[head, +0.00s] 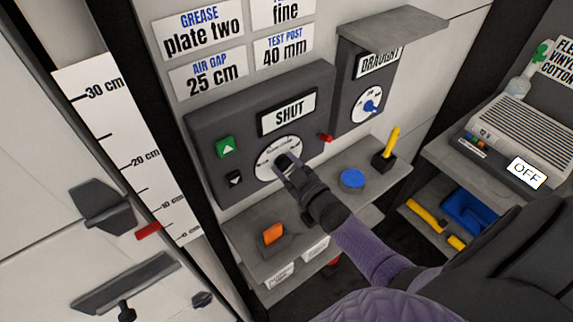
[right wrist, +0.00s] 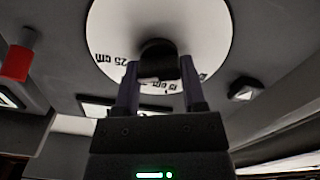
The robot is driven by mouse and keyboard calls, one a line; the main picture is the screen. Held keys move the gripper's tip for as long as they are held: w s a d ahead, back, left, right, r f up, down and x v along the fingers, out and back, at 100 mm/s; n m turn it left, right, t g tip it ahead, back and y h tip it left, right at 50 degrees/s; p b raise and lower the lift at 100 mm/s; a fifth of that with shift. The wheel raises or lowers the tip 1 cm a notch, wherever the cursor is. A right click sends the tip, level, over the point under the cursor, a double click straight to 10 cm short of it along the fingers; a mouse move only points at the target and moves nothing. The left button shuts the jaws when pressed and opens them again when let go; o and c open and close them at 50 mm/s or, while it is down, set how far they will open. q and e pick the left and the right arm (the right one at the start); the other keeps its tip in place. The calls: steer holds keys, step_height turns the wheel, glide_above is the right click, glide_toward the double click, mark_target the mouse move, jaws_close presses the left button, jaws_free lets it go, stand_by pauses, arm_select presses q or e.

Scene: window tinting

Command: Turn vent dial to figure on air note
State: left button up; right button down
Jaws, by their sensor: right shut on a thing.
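A white round dial (head: 264,168) with cm markings is set in a dark grey panel under a display reading SHUT (head: 289,112). My right gripper (head: 286,166) is shut on the dial's black knob (right wrist: 158,48), with one finger on each side. In the right wrist view the white dial face (right wrist: 205,30) shows upside down, with "25 cm" readable at its left; the gripper and knob hide part of the scale. The air note (head: 214,77) reads AIR GAP 25 cm. My left gripper is not in view.
Beside the dial are a green up button (head: 225,147), a black down button (head: 235,179) and a red peg (head: 327,137). A DRAUGHT unit with a blue knob (head: 371,107) is at right. Below, a shelf carries an orange switch (head: 273,234) and a blue button (head: 352,178).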

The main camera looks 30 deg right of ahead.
steer(key=shift+c, duration=0.8)
jaws_free()
steer(key=shift+s, duration=0.15)
steer(key=s+p, duration=0.1)
steer(key=s, duration=0.8)
steer(key=shift+s+d, duration=0.35)
